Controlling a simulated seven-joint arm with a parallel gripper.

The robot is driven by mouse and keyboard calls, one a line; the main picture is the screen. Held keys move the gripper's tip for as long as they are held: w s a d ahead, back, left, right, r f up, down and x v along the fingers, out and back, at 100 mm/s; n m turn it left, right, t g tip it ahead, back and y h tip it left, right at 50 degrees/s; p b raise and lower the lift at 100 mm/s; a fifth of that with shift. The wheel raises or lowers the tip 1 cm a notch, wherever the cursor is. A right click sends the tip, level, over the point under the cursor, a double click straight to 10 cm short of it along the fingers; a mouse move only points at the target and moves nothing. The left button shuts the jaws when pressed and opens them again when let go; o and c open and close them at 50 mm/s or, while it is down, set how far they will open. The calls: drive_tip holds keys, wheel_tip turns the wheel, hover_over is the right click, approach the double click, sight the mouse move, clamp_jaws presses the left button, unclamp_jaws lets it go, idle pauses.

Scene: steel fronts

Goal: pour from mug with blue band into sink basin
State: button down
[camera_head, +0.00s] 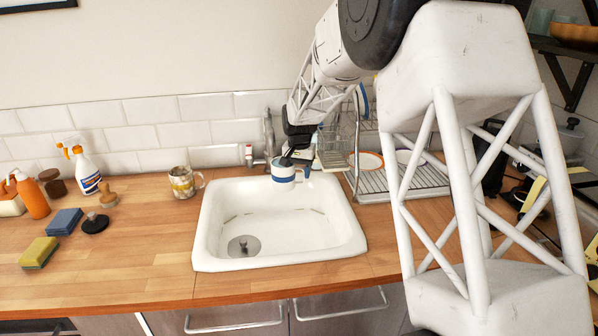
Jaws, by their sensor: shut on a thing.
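The mug with the blue band (283,174) is white and upright, at the back edge of the white sink basin (215,225), near the tap. My gripper (291,160) is shut on the mug from above and behind, near its rim. The fingertips are small and partly dark against the mug. The mug's contents cannot be seen. I cannot tell whether the mug touches the sink's back ledge or hangs just over it. The basin is empty, with a drain (243,245) at its front left.
A patterned mug (183,182) stands left of the sink. Spray bottle (87,172), orange bottle (32,196), sponges (39,252) and a black stopper-like item (95,223) lie further left. A dish rack (402,182) with plates stands right.

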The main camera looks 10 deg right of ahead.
drive_tip(key=shift+f, duration=0.1)
drive_tip(key=shift+w+f+t+h, duration=0.15)
drive_tip(key=shift+f+t+h, duration=0.3)
drive_tip(key=shift+t, duration=0.45)
drive_tip(key=shift+f, duration=0.2)
drive_tip(key=shift+w+d+f+t, duration=0.15)
drive_tip(key=shift+f+t, duration=0.15)
drive_tip(key=shift+t, duration=0.5)
drive_tip(key=shift+r+t+h, duration=0.15)
drive_tip(key=shift+t+h, duration=0.3)
drive_tip(key=shift+t, duration=0.05)
drive_tip(key=shift+t+h, duration=0.6)
drive_tip(key=shift+t, duration=0.9)
idle(0.3)
drive_tip(key=shift+f+t+h, duration=0.3)
drive_tip(key=shift+t+h, duration=0.2)
drive_tip(key=shift+t, duration=0.7)
idle(0.9)
drive_tip(key=shift+s+a+f+t+h, duration=0.25)
drive_tip(key=shift+f+t+h, duration=0.2)
drive_tip(key=shift+t, duration=0.55)
idle(0.6)
